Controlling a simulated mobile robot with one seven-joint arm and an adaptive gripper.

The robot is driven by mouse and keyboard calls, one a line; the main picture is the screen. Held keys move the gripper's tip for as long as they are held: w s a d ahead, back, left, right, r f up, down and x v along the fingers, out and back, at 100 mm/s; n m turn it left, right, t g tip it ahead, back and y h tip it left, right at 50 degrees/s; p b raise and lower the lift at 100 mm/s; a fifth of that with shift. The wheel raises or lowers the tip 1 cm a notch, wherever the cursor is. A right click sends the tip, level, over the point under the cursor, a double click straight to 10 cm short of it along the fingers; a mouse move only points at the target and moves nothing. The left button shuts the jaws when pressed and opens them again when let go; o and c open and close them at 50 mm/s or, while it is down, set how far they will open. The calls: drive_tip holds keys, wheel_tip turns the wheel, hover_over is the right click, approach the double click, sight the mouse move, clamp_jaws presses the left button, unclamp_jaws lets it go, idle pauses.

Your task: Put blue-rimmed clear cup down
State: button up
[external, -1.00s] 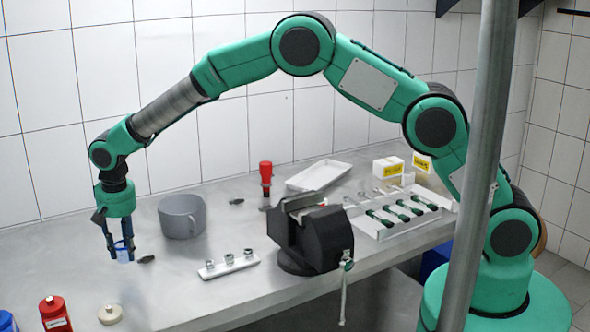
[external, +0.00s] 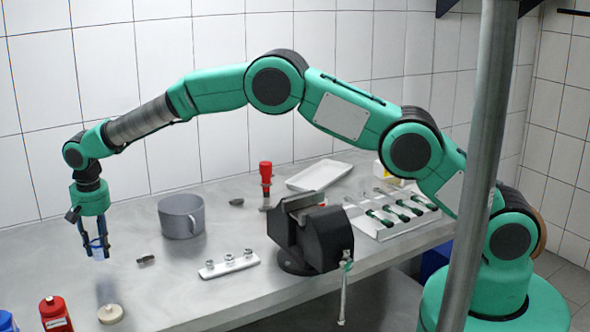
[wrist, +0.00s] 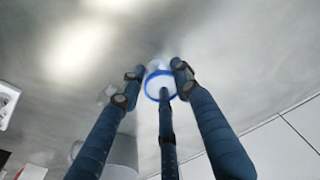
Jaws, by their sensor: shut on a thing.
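The blue-rimmed clear cup (external: 98,253) is held between the fingers of my gripper (external: 96,250) at the left of the external view. It appears upright and above the metal bench. In the wrist view, the cup's blue rim (wrist: 160,85) sits between the dark blue fingers of my gripper (wrist: 160,80), which are shut on it. The cup's lower part is hard to make out.
A grey mug (external: 181,216) stands to the right of my gripper. A red bottle (external: 54,314), a blue-capped bottle (external: 7,321) and a cream round lid (external: 110,314) are at the front left. A black vise (external: 310,240) stands mid-bench. A small dark part (external: 146,260) lies nearby.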

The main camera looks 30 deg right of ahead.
sight(101, 256)
drive_tip(key=shift+f+b, duration=0.4)
drive_tip(key=shift+f, duration=1.35)
drive_tip(key=shift+f, duration=0.15)
drive_tip(key=o, duration=1.1)
drive_tip(key=shift+o, duration=0.2)
drive_tip(key=r, duration=0.4)
drive_tip(key=s+r+p, duration=0.1)
drive_tip(key=r, duration=0.3)
drive_tip(key=r+p, duration=0.1)
drive_tip(key=r, duration=0.3)
drive_tip(key=shift+s+d+r, duration=0.1)
drive_tip(key=shift+s, duration=0.15)
drive_tip(key=shift+d+r, duration=0.1)
